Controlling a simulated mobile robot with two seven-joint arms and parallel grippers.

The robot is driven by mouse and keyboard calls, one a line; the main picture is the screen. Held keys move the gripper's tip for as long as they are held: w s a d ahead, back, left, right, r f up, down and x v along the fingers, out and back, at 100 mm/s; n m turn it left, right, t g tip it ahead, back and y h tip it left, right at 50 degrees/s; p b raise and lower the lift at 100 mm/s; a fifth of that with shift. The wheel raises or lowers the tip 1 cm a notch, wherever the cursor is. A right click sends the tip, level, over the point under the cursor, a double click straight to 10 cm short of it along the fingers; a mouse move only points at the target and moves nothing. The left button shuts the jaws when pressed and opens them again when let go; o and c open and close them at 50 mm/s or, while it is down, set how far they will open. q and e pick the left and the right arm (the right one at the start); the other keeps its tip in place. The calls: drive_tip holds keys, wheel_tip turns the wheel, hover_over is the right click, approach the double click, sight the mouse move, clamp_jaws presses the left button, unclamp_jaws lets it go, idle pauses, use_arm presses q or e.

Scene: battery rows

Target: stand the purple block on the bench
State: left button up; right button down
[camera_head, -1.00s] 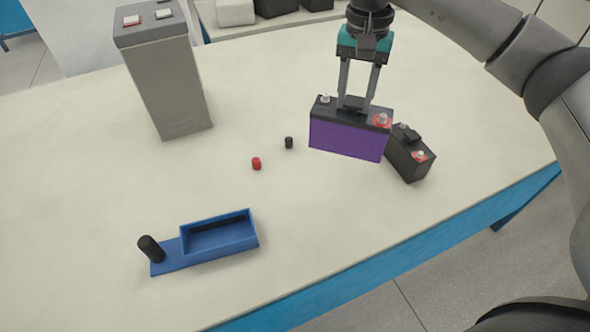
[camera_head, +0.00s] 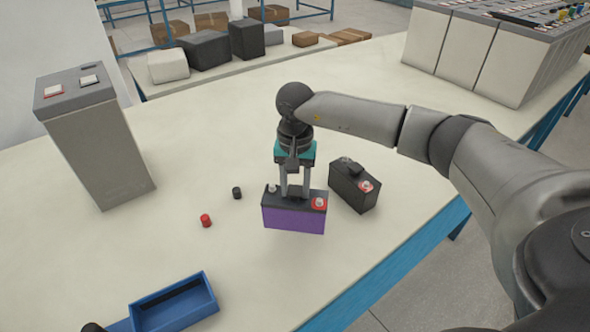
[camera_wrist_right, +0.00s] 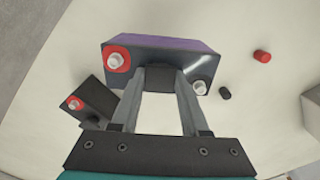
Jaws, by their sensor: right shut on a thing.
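The purple block (camera_head: 293,217) is a battery with a black top, a red-ringed terminal and a plain one. It is upright in the head view, over the front middle of the bench (camera_head: 240,270). My right gripper (camera_head: 294,194) is shut on the black handle on its top. In the right wrist view the fingers (camera_wrist_right: 160,85) close on that handle, and the purple side (camera_wrist_right: 165,44) shows beyond. I cannot tell whether its underside touches the bench.
A small black battery (camera_head: 353,184) stands close on the right. A black cap (camera_head: 237,193) and a red cap (camera_head: 206,220) lie to the left. A blue tray (camera_head: 173,303) is at the front, a tall grey battery (camera_head: 97,140) at the left. Large batteries (camera_head: 470,50) stand at the back right.

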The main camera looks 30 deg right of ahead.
sight(295, 203)
drive_tip(key=shift+w+f, duration=0.15)
drive_tip(key=shift+f, duration=2.35)
drive_tip(key=shift+c, duration=2)
unclamp_jaws()
drive_tip(key=shift+f+b, duration=0.15)
drive_tip(key=shift+b, duration=0.15)
wheel_tip(295, 203, up, 12)
drive_tip(key=shift+r+p, duration=0.15)
drive_tip(key=shift+p, duration=0.2)
